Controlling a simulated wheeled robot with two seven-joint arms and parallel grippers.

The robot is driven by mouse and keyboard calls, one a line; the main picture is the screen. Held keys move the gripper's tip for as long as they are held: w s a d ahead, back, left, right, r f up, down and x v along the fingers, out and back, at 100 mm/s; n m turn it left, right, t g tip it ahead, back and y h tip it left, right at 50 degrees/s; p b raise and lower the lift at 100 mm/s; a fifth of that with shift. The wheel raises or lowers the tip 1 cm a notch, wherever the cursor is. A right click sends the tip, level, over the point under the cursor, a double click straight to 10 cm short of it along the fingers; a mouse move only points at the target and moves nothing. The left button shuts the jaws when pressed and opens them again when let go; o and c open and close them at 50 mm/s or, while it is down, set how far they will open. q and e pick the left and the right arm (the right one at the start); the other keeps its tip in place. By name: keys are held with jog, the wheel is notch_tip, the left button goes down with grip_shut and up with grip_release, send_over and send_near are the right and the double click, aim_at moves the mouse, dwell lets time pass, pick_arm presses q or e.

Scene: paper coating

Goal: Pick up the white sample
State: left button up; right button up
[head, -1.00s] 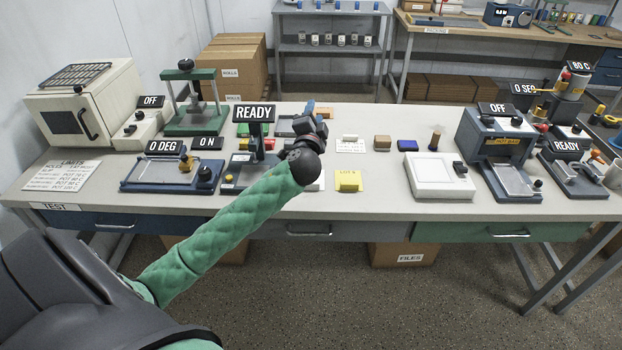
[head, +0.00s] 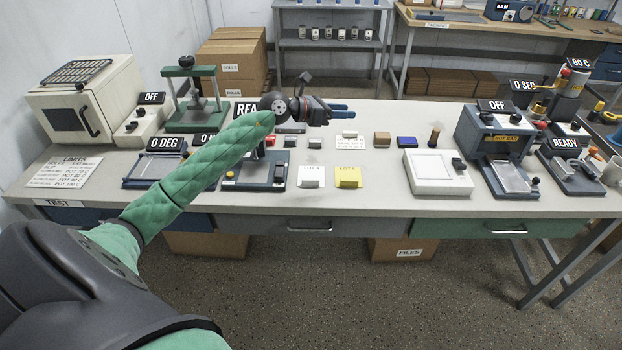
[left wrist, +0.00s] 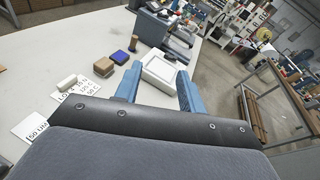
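A small white piece (head: 349,134) lies on a printed white card at the back middle of the table. I take it to be the white sample. It also shows at the left in the left wrist view (left wrist: 67,81). Another small whitish block (head: 315,143) sits to its left. My left gripper (head: 347,107) is held above the back of the table, with its fingers pointing right. In the left wrist view its two blue fingers (left wrist: 158,92) are spread with nothing between them. My right gripper is not in view.
A tan block (head: 382,139), a blue block (head: 407,142) and a brown-handled stamp (head: 434,138) stand to the right. A white tray device (head: 437,172) is nearer the front.

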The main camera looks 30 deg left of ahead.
pick_arm(q)
jog(key=s+a+f+m+g+y, duration=0.3)
jog(key=a+f+g, duration=0.1)
jog(key=f, duration=0.4)
jog(key=m+g+y, duration=0.2)
jog(key=g+y, duration=0.1)
jog(key=g, duration=0.2)
send_near(308, 178)
jog(key=d, duration=0.1)
jog(key=shift+w+p+x, duration=0.25)
jog(key=shift+p+x, duration=0.6)
jog(key=shift+x, duration=0.9)
jog(key=p+x, duration=0.3)
jog(key=shift+s+a+f, duration=0.1)
jog(key=shift+a+f, duration=0.05)
jog(key=shift+f, duration=0.25)
jog(key=shift+f+g, duration=0.3)
jog(key=shift+f, duration=0.35)
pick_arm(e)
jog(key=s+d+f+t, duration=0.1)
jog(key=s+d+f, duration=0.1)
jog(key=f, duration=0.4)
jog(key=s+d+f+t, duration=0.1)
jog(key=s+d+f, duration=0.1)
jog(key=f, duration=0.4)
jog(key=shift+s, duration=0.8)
pick_arm(q)
grip_shut()
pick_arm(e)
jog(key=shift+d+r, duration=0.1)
